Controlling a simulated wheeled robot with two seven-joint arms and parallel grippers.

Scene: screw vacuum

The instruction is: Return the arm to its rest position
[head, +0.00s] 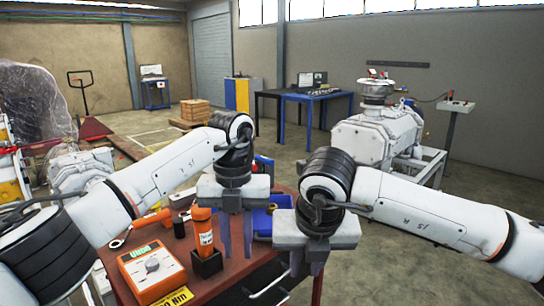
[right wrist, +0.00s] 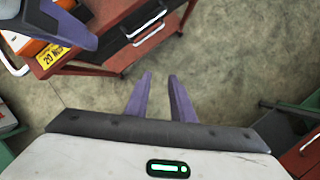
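My left arm (head: 165,178) comes in from the left and is bent over the red table. Its left gripper (head: 237,238) points down over the table, next to an orange bottle-like tool, with a gap between its purple fingers and nothing seen between them. My right arm (head: 430,212) reaches in from the right. Its right gripper (head: 306,264) points down near the table's right edge. In the right wrist view, the right gripper (right wrist: 160,95) has its two purple fingers apart, with only bare floor between them.
The red table (head: 215,283) carries an orange meter (head: 152,265), an orange tool (head: 202,228) in a black holder and a blue bin (head: 262,222). A white vacuum pump (head: 375,135) stands behind on the right. The floor (head: 385,270) at front right is clear.

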